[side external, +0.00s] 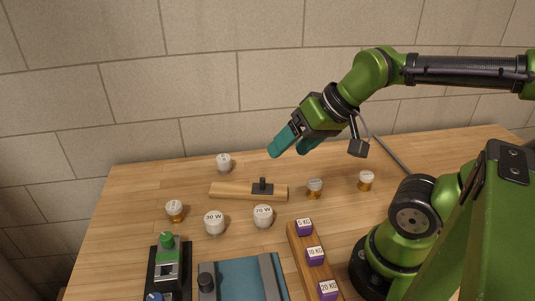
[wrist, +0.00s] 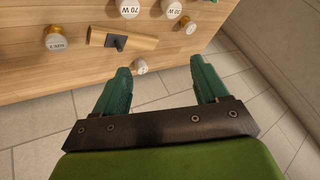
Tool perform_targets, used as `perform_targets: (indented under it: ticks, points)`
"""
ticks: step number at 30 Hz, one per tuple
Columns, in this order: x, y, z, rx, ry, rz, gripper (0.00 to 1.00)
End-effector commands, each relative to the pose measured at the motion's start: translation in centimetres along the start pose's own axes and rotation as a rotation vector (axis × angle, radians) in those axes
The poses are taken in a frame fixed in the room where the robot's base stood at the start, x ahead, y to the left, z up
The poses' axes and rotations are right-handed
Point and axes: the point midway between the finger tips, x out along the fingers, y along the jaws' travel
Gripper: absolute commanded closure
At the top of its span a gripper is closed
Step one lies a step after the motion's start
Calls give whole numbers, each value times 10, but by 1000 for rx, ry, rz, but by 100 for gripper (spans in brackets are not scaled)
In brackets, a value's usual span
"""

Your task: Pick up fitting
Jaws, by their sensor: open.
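My gripper (side external: 289,149) is open and empty, raised above the far part of the table with its teal fingers pointing down-left; it also shows in the wrist view (wrist: 162,68). I cannot tell for sure which thing is the fitting. A black T-shaped piece (side external: 263,187) sits at a wooden bar (side external: 232,190), beyond the fingertips in the wrist view (wrist: 116,42). Several small round white-topped pieces stand around it, such as one at the back (side external: 223,162) and others at the right (side external: 314,188) (side external: 366,180). The back one shows near the left finger in the wrist view (wrist: 140,67).
Larger white pieces marked in W (side external: 214,222) (side external: 263,215) stand nearer the front. A wooden strip holds purple KG blocks (side external: 315,256). A blue-grey tray (side external: 243,278) and a green-topped device (side external: 167,262) are at the front. The back-left tabletop is clear, with a brick wall behind.

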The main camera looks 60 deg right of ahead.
Motion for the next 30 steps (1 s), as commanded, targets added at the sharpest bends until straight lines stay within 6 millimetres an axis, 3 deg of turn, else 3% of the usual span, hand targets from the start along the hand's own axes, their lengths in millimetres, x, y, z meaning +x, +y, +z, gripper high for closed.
perform_targets:
  ticks: [5, 9, 12, 15, 21, 26, 30]
  points:
    - [23, 49, -24, 68, -95, 146, 27]
    - [37, 112, -42, -126, -282, 256, 27]
    - [40, 149, -46, -315, -425, 263, 27]
    - [40, 172, -48, -504, -537, 230, 27]
    - [33, 181, -51, -799, -632, 150, 27]
    - [37, 182, -46, -871, -651, 119, 27]
    - [57, 190, -33, -872, -654, 116, 27]
